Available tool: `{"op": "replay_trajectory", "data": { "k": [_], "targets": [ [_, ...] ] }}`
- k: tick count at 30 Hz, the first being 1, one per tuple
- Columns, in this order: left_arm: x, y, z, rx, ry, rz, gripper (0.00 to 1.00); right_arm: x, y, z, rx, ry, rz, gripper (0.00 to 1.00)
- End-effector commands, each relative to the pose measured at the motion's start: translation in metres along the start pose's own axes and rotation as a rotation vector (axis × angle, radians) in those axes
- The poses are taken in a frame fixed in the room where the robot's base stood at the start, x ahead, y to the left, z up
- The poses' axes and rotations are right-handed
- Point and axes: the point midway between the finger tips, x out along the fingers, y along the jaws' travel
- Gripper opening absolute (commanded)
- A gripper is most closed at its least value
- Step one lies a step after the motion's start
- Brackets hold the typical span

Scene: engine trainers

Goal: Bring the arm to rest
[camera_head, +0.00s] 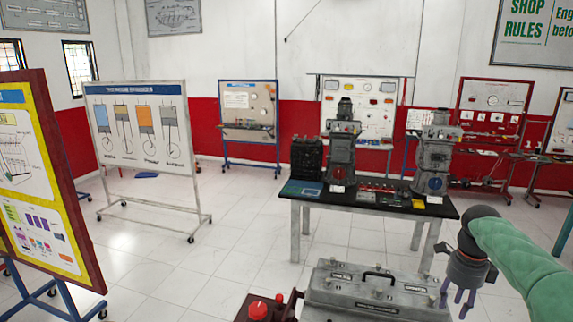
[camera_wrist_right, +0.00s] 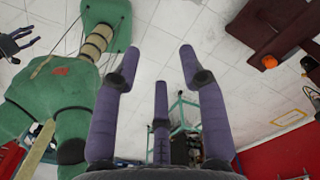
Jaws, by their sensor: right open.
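My right gripper (camera_head: 466,295) hangs at the lower right in the head view, at the end of my green-sleeved right arm. Its purple fingers point down and stand apart, with nothing between them. In the right wrist view the gripper (camera_wrist_right: 160,65) shows three spread purple fingers over white floor tiles, also empty. My left gripper (camera_wrist_right: 22,40) shows only in part at the upper left edge of the right wrist view; its jaw state is unclear. It is not in the head view.
A grey metal case (camera_head: 365,296) with a black handle lies left of my right gripper. Behind it a black-topped table (camera_head: 432,206) carries engine models (camera_head: 342,150). A framed display board (camera_head: 145,128) and a yellow poster stand (camera_head: 65,190) are at left. White floor (camera_head: 215,255) is open between.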

Motion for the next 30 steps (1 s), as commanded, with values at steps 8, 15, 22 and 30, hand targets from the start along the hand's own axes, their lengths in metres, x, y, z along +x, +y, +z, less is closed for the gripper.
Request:
{"op": "replay_trajectory", "data": {
  "k": [8, 15, 22, 30],
  "targets": [
    [0.0, 0.0, 0.0, 0.0, 0.0, 0.0, 0.42, 0.033, 0.002, 0.017, -0.116, -0.014, 0.013, 0.42],
    [0.0, 0.0, 0.0, 0.0, 0.0, 0.0, 0.42, 0.083, 0.009, 0.04, -0.29, -0.042, 0.029, 0.42],
    [0.0, 0.0, 0.0, 0.0, 0.0, 0.0, 0.42, 0.16, 0.033, 0.069, -0.549, -0.094, 0.051, 0.42],
    [0.0, 0.0, 0.0, 0.0, 0.0, 0.0, 0.42, 0.302, 0.118, 0.102, -1.042, -0.226, 0.067, 0.42]
  ]
}}
